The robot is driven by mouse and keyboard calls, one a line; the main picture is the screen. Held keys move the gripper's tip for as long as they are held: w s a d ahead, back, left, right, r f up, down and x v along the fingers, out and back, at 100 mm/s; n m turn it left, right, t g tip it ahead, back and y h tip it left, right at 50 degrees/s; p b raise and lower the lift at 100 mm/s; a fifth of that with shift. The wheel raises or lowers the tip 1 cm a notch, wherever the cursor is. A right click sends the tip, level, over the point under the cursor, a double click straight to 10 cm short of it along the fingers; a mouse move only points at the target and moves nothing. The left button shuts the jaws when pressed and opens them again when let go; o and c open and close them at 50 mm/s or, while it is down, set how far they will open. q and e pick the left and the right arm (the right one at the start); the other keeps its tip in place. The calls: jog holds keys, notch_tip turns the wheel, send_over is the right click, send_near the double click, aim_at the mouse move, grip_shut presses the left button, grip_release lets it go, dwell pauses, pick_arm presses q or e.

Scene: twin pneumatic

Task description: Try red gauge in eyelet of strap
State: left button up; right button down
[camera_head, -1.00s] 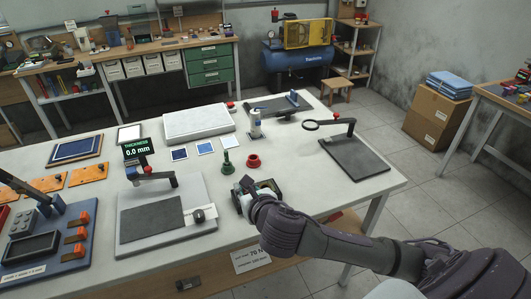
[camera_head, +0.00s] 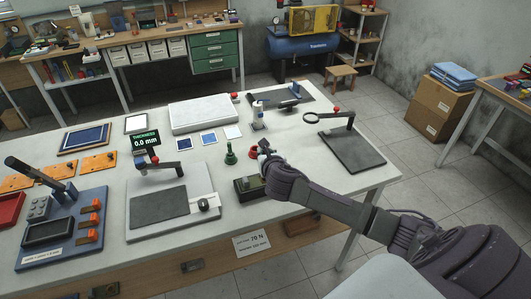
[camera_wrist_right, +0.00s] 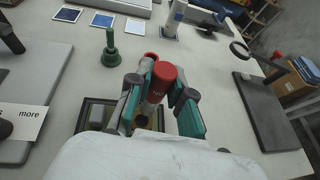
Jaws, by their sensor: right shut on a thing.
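My right gripper (camera_wrist_right: 160,105) is shut on a red-topped gauge (camera_wrist_right: 163,76), a cylinder with a grey lower part. In the head view the right gripper (camera_head: 266,157) hangs above the table, beyond a dark box, and mostly hides the gauge. I cannot make out which item is the strap with the eyelet. My left gripper is not in view.
A thickness gauge stand (camera_head: 168,212) is left of the box, and a magnifier on a dark base (camera_head: 351,151) is right. A blue tray (camera_head: 62,236) and orange plates (camera_head: 99,162) lie far left. Bare table lies right of the box.

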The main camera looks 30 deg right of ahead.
jog(key=shift+f+b, duration=1.65)
jog(key=shift+f, duration=0.65)
jog(key=shift+p, duration=0.8)
jog(key=shift+f+b, duration=0.7)
jog(key=shift+f, duration=0.9)
dwell(1.5)
jog(key=shift+r, duration=0.15)
dwell(1.1)
